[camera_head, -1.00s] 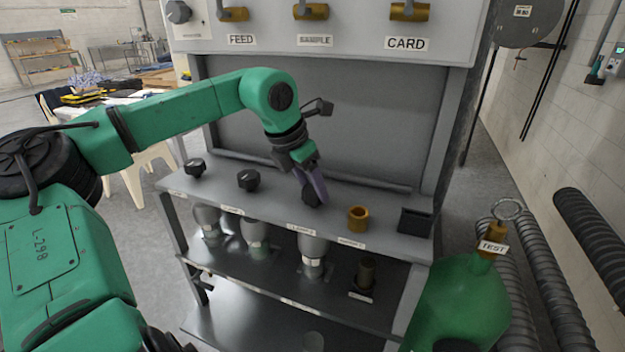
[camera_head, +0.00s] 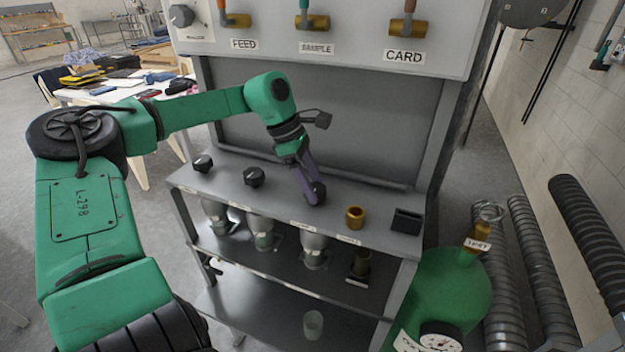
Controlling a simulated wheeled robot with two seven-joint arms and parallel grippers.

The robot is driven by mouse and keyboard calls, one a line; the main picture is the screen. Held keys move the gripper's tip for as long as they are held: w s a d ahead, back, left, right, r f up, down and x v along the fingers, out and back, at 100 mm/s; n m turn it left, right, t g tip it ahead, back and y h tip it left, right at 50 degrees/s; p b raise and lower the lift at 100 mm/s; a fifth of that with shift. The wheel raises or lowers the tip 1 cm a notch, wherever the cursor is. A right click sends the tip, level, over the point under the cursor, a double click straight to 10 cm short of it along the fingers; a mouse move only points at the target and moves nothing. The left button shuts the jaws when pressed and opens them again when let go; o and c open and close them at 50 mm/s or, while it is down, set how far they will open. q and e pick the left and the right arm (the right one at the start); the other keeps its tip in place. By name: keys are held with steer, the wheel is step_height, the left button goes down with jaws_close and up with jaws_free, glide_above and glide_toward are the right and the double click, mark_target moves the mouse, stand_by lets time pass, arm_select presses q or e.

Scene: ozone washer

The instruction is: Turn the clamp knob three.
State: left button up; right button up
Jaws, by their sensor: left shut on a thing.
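Three black clamp knobs stand in a row on the grey shelf (camera_head: 385,228). The left knob (camera_head: 203,164) and the middle knob (camera_head: 254,177) are free. The third knob (camera_head: 318,193) is at the right of the row, beside a brass ring fitting (camera_head: 355,216). My left gripper (camera_head: 312,194) comes down from above and is shut on the third knob, its purple fingers partly hiding it. Glass vessels (camera_head: 314,250) hang below the shelf under the knobs. My right gripper is not in view.
A black open box (camera_head: 407,221) sits at the shelf's right end. A green tank (camera_head: 455,290) with a gauge stands at the lower right.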

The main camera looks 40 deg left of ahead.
arm_select(q)
steer(key=shift+m+g, duration=0.3)
steer(key=shift+m, duration=0.6)
steer(key=o, duration=1.4)
steer(key=shift+h, duration=0.3)
steer(key=b+v, duration=0.1)
steer(key=v, duration=0.6)
steer(key=shift+w+a+r+b, duration=0.1)
steer(key=shift+r+b, duration=0.15)
steer(key=shift+b, duration=0.1)
